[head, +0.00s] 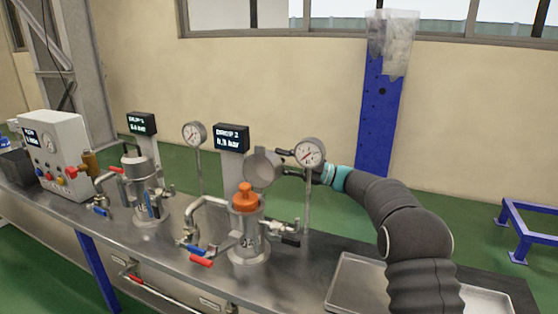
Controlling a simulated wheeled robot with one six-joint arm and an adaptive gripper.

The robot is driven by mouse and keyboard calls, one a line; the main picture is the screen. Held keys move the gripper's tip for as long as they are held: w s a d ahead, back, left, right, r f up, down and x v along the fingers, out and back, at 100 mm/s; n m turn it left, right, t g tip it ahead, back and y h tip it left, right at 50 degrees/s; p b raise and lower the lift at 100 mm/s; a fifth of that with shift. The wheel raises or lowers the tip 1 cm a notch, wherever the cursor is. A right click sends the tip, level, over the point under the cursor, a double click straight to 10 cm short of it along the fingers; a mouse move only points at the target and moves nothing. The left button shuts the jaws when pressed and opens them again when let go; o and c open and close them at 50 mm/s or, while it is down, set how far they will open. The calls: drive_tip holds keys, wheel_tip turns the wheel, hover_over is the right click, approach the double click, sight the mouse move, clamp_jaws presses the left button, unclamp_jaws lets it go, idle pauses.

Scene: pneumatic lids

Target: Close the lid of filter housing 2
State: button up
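An orange part (245,198) sticks up out of the mouth. My gripper (284,163) is just right of the lid, with its dark fingers spread apart and pointing left toward the lid's edge. A pressure gauge partly hides the gripper. I cannot tell whether a finger touches the lid.
Pressure gauges (309,153) (194,135) stand on thin posts. Filter housing 1 (147,195) is further left, with a control box (58,153) beyond it. Red-handled (201,262) and blue-handled valves flank the housings. A metal tray (352,283) lies at the right.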

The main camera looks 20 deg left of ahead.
drive_tip(key=shift+s+a+r, duration=0.1)
drive_tip(key=shift+a, duration=0.25)
drive_tip(key=shift+c, duration=0.2)
clamp_jaws()
drive_tip(key=shift+s+r+n+g+h+b, duration=0.15)
drive_tip(key=shift+s+r+n+b, duration=0.1)
drive_tip(key=shift+r+n, duration=0.2)
drive_tip(key=shift+s+r+n+g+h+b, duration=0.15)
drive_tip(key=shift+r+n+b, duration=0.15)
drive_tip(key=shift+n, duration=0.25)
drive_tip(key=shift+o, duration=0.2)
unclamp_jaws()
drive_tip(key=shift+w, duration=0.1)
